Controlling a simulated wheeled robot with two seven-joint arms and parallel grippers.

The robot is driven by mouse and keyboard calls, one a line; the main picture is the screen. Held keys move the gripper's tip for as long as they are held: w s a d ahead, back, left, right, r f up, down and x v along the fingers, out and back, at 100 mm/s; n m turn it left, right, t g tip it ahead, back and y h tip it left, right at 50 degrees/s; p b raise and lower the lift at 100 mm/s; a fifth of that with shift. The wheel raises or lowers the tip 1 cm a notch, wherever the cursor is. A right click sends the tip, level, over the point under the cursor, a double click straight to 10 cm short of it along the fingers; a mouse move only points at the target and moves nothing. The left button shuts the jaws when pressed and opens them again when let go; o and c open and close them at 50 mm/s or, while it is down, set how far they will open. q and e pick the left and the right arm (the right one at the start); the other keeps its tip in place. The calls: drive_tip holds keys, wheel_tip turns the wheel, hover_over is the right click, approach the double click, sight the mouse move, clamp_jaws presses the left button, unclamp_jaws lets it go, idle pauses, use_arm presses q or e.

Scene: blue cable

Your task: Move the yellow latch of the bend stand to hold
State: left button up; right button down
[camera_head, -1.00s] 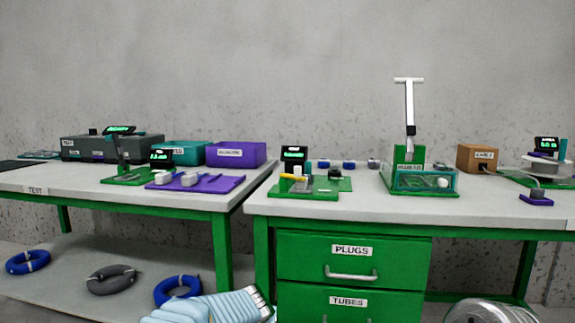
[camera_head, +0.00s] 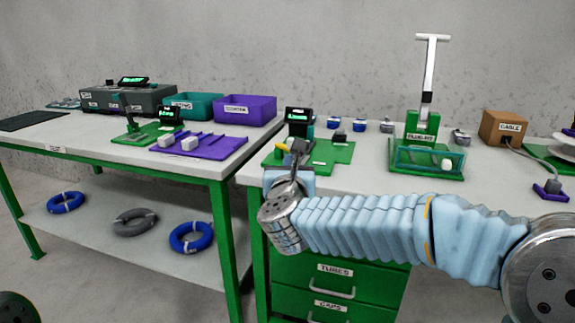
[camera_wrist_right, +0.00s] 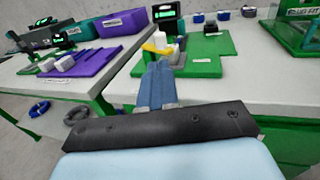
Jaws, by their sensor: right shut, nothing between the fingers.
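The bend stand (camera_head: 334,153) is a green base with a small dark display, at the left end of the right-hand table. Its yellow latch (camera_head: 281,147) shows at the left of my right gripper (camera_head: 298,150), which hides part of the stand. In the right wrist view the yellow latch (camera_wrist_right: 156,49) lies just beyond the fingertips, in front of a white block (camera_wrist_right: 160,39). My right gripper (camera_wrist_right: 159,64) is shut and empty, its fingers pointing at the latch. I cannot tell whether they touch it. My left gripper is not in view.
A clear-walled green press (camera_head: 428,155) with a tall handle stands to the right on the same table. A brown cable box (camera_head: 503,127) is farther right. The left table holds a purple tray (camera_head: 205,150) and bins. A gap separates the tables.

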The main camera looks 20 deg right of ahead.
sight(291, 144)
drive_tip(key=p+x, duration=0.2)
drive_tip(key=x, duration=0.7)
drive_tip(key=shift+w+f, duration=0.1)
drive_tip(key=shift+d, duration=0.1)
drive_tip(key=shift+d+f+y+b, duration=0.2)
drive_tip(key=shift+y+b, duration=0.1)
drive_tip(key=shift+b, duration=0.4)
drive_tip(key=shift+d+n+y+b, duration=0.15)
drive_tip(key=shift+n+y+b, duration=0.35)
drive_tip(key=shift+n+b, duration=0.1)
drive_tip(key=d+b, duration=0.1)
drive_tip(key=b, duration=0.2)
drive_tip(key=shift+w+y, duration=0.15)
drive_tip(key=shift+y, duration=0.15)
drive_tip(key=shift+w+d+b, duration=0.25)
drive_tip(key=shift+d+b, duration=0.4)
drive_tip(key=shift+b, duration=0.2)
drive_tip(key=shift+w+d+r+b, duration=0.15)
drive_tip(key=shift+w+d+b, duration=0.15)
drive_tip(key=shift+d+b, duration=0.15)
drive_tip(key=shift+d+r, duration=0.1)
drive_tip(key=shift+d, duration=0.05)
